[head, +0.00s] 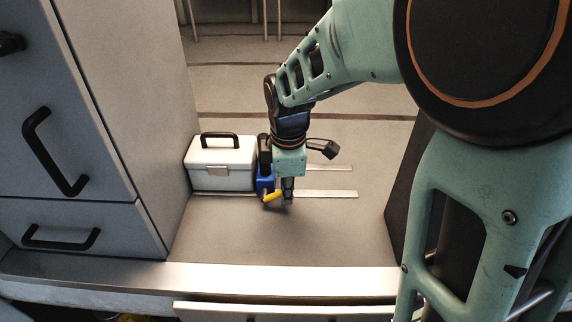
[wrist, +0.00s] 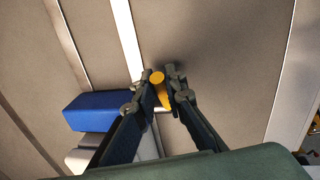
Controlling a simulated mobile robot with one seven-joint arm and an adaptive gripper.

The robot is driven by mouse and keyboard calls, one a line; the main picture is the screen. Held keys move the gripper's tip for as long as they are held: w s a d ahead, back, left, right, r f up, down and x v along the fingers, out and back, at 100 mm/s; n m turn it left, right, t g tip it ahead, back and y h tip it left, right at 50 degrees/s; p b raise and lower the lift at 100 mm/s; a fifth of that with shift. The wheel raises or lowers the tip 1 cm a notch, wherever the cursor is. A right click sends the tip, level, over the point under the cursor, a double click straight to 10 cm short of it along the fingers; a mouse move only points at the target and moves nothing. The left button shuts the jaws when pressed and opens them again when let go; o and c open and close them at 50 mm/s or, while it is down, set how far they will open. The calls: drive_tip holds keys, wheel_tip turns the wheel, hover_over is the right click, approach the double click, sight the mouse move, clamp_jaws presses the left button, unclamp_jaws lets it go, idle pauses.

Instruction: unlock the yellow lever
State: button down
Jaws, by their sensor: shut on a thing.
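The yellow lever (head: 272,196) sticks out from a blue block (head: 264,183) on the floor, just right of a white case. In the wrist view the yellow lever (wrist: 161,90) lies between the two fingers, with its round end facing the camera. My gripper (head: 288,196) points down at the lever, and in the wrist view my gripper (wrist: 160,88) is shut on it. The blue block (wrist: 98,110) shows left of the fingers in the wrist view. The lever's joint with the block is mostly hidden by my fingers.
The white case (head: 224,165) with a black handle stands left of the blue block. A grey cabinet (head: 75,150) with black handles closes off the left. Flat pale strips (head: 325,194) run along the floor to the right. The floor in front is clear.

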drive_tip(key=shift+r, duration=0.15)
drive_tip(key=shift+a+r+h+p, duration=0.35)
drive_tip(key=shift+h+p, duration=0.45)
drive_tip(key=shift+p, duration=0.2)
drive_tip(key=shift+a+r+h+p, duration=0.3)
drive_tip(key=shift+h+p, duration=0.25)
drive_tip(key=shift+h, duration=0.15)
drive_tip(key=shift+w+a+r+n+h+p, duration=0.1)
drive_tip(key=shift+a+r+h+p, duration=0.15)
drive_tip(key=shift+h+p, duration=0.35)
drive_tip(key=shift+s+a+r+n+h+p, duration=0.1)
drive_tip(key=shift+a+h+p, duration=0.2)
drive_tip(key=shift+h, duration=0.55)
drive_tip(key=shift+w+a+r+n+h+p, duration=0.1)
drive_tip(key=shift+a+r+h+p, duration=0.2)
drive_tip(key=shift+h, duration=0.45)
drive_tip(key=shift+f, duration=0.1)
drive_tip(key=c, duration=2)
unclamp_jaws()
drive_tip(key=shift+o, duration=0.2)
drive_tip(key=shift+d+f, duration=0.1)
